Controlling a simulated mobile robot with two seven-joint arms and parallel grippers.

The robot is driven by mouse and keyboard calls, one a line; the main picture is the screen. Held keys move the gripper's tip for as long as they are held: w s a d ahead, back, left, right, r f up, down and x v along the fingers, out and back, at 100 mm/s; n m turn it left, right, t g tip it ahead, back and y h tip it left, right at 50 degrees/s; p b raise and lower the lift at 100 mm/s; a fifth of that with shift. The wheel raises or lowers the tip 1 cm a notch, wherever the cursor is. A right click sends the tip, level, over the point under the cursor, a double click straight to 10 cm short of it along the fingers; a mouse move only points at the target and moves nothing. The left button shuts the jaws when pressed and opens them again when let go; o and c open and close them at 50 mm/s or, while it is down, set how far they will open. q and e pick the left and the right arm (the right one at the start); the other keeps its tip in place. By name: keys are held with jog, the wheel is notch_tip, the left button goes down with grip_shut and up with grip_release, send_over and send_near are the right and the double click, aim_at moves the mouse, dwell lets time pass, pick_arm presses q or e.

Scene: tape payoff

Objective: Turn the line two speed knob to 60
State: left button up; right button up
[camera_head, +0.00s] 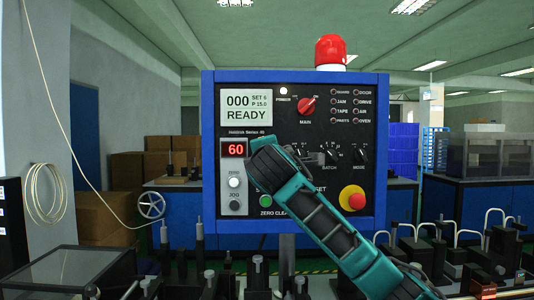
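The blue-framed control panel (378,110) stands upright in front of me. Its small red display (236,149) reads 60. My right arm (325,220) comes in from the lower right and its dark, rounded wrist end (268,160) lies in front of the panel, just right of the display. The batch knob (331,152) and the mode knob (360,153) show right of the wrist. My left gripper is out of view.
The panel also carries a red main switch (306,106), a READY screen (247,109), a yellow-red stop button (352,198) and a green button (265,201). A red beacon (330,50) tops it. Machine parts crowd the area below; a clear-topped box (68,268) stands lower left.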

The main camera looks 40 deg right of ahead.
dwell(0.3)
jog(key=o, duration=1)
jog(key=shift+o, duration=0.2)
jog(key=shift+s+a, duration=0.1)
jog(key=v, duration=1.2)
jog(key=shift+s+a+b, duration=0.25)
jog(key=shift+s+b, duration=0.05)
